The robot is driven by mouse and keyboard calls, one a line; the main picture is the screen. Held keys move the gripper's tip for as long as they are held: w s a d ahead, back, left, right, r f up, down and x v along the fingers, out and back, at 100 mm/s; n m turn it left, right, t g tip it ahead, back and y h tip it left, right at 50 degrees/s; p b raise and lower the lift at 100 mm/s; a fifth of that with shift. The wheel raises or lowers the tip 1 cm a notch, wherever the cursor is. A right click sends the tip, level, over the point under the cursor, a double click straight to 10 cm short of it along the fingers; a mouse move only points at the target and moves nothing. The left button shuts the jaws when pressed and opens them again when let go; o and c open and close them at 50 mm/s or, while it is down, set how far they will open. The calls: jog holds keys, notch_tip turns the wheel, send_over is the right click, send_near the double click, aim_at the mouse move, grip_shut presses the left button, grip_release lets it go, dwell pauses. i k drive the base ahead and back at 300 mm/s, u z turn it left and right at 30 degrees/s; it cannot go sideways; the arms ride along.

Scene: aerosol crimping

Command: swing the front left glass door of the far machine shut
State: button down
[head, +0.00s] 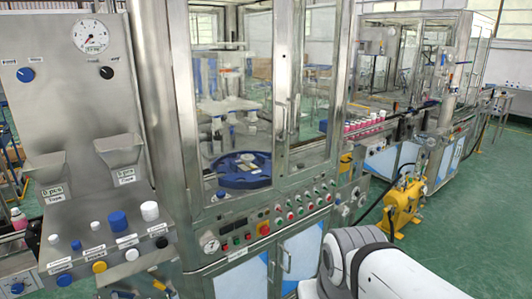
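The far machine (405,150) stands at the back right, a steel-framed cabinet with glass panels above blue and white lower doors. Glass panels (478,45) with steel frames show at its right end. Its front left glass door cannot be told apart surely from the other panes at this distance, nor whether it stands open or shut. My white arm (375,262) reaches in at the bottom right, well short of the far machine. My gripper is not in view.
A nearer machine with tall glass doors (301,70) and a button panel (290,215) fills the middle. A steel control console (75,110) stands at the left. A yellow pump (402,207) with hoses sits on the green floor (490,220). Open floor lies at the right.

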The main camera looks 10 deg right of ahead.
aim_at(178, 10)
jog(key=u, duration=0.2)
jog(key=i, duration=0.9)
jog(key=z, duration=0.4)
